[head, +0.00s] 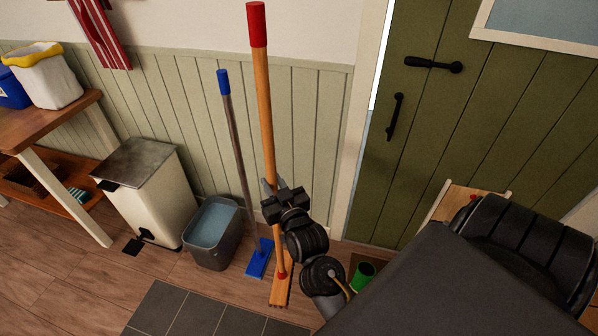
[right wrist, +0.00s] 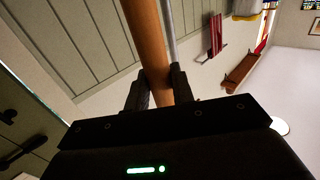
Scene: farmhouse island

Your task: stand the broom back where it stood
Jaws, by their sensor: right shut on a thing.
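The broom (head: 263,110) has an orange wooden handle with a red tip. It stands nearly upright, close to the panelled wall, with its head (head: 281,291) low at the floor; I cannot tell whether it touches the floor. My right gripper (head: 278,190) is shut around the lower half of the handle. In the right wrist view the handle (right wrist: 147,40) runs between the fingers of the right gripper (right wrist: 157,88). A mop (head: 238,140) with a blue tip and blue foot stands just left of the broom, against the wall. My left gripper is out of view.
A grey bucket (head: 213,234) of water and a cream pedal bin (head: 150,192) stand left of the mop. A wooden bench (head: 55,115) is farther left. The green door (head: 440,110) is on the right. A green container (head: 364,274) sits near my arm. A tiled mat (head: 205,312) lies in front.

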